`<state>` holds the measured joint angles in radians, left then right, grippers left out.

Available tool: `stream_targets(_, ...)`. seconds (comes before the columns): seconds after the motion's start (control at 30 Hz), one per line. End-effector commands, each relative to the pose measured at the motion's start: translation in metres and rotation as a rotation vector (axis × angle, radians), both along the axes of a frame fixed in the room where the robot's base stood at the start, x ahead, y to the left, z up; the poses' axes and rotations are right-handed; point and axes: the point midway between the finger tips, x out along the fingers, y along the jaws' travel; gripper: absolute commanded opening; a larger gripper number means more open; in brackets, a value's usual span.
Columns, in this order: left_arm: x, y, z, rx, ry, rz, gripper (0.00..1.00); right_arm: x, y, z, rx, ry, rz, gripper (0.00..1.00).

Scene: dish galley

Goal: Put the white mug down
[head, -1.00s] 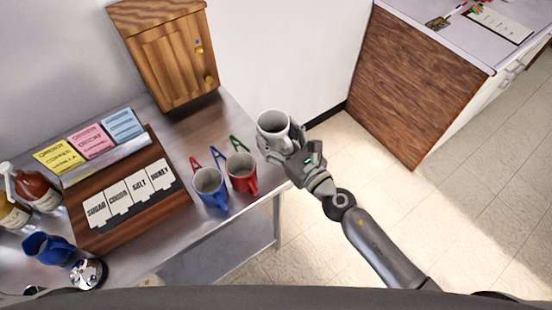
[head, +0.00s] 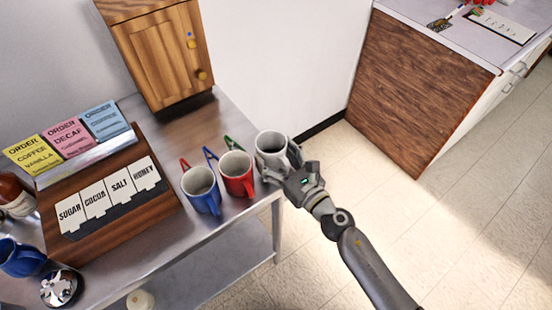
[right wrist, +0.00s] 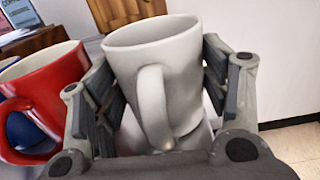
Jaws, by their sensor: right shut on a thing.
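The white mug (head: 270,143) is upright at the right end of the steel table, beside the red mug (head: 236,174). In the right wrist view the white mug (right wrist: 165,65) stands between my right gripper's fingers, its handle toward the camera. My right gripper (head: 283,163) is shut on the white mug; it also shows in the right wrist view (right wrist: 158,105). I cannot tell whether the mug's base touches the table. The blue mug (head: 201,190) stands left of the red mug. My left gripper is not in view.
Coloured letters, including a green A (head: 233,143), lie behind the mugs. A wooden cabinet (head: 160,55) stands at the back. A wooden rack (head: 125,215) with labelled cards is on the left. The table's right edge is close to the white mug.

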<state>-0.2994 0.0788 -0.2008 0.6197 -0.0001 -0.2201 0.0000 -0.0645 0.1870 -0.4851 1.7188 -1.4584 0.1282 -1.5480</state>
Motion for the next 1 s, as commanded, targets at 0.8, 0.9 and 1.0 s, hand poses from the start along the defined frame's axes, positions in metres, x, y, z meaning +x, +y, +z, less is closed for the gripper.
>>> stream_targets(0.8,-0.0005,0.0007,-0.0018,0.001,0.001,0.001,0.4,0.0001,0.0001,-0.0014,0.0,0.0,0.0,0.9)
stream_targets(0.9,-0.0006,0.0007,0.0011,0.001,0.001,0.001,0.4,0.0001,0.0001,0.0014,0.0,0.0,0.0,0.9)
stream_targets(1.0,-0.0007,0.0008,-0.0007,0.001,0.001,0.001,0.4,-0.0059,-0.0045,-0.0011,-0.002,0.002,0.0,0.9)
